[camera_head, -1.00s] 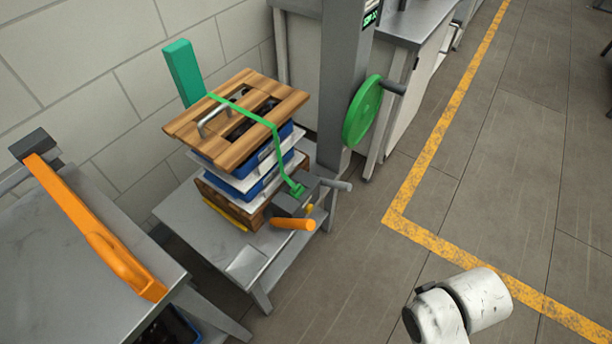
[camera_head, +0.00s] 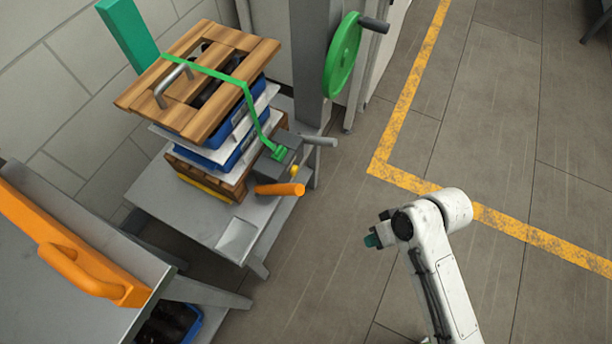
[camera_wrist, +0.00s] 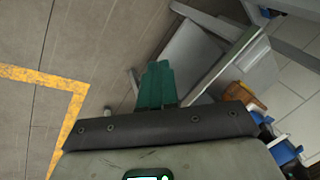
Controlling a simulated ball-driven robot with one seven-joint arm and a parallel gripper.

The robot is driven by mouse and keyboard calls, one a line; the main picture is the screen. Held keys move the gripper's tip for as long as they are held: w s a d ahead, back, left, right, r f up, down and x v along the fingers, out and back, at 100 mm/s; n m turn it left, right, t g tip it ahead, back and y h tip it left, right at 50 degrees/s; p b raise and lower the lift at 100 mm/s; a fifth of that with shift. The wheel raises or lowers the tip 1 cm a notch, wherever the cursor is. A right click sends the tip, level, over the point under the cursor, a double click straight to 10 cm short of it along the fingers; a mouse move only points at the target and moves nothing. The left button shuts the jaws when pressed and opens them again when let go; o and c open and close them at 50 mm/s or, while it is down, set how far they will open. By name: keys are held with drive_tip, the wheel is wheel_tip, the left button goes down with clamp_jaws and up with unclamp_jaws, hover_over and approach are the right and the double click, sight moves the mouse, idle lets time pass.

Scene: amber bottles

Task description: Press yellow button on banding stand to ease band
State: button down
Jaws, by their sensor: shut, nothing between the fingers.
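The grey banding stand (camera_head: 160,204) is at centre left in the head view. It holds a stack of blue trays topped by a slatted wooden lid (camera_head: 255,55). A green band (camera_head: 248,105) runs over the lid down to a dark tensioner (camera_head: 287,150) on the stand's right side. A small yellow button (camera_head: 294,171) shows there, partly hidden, just above an orange handle (camera_head: 280,190). My gripper (camera_head: 372,241) is shut and empty, over the floor to the lower right of the tensioner. Its teal fingers (camera_wrist: 157,86) are together in the wrist view.
A green handwheel (camera_head: 342,56) is on the grey post (camera_head: 311,60) behind the tensioner. A grey table with an orange lever (camera_head: 75,250) stands at lower left. A green upright (camera_head: 126,32) is behind the stack. Floor right of the stand is clear, with a yellow line (camera_head: 400,179).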

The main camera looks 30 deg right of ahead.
sight(296, 169)
drive_tip(key=w+a+f+m+t+y+b, duration=0.2)
drive_tip(key=w+f+m+t+y+b, duration=0.3)
drive_tip(key=w+f, duration=0.3)
drive_tip(key=w+d+r+m+t+y+b, duration=0.1)
drive_tip(key=w+d+m+t+b, duration=0.3)
drive_tip(key=w+d+t+b, duration=0.1)
drive_tip(key=shift+w+d+r+t+y, duration=0.3)
drive_tip(key=shift+w+d+t+y, duration=0.15)
drive_tip(key=shift+w+t, duration=0.4)
drive_tip(key=shift+s, duration=0.1)
drive_tip(key=x, duration=1.4)
drive_tip(key=shift+b, duration=0.4)
drive_tip(key=shift+a, duration=0.1)
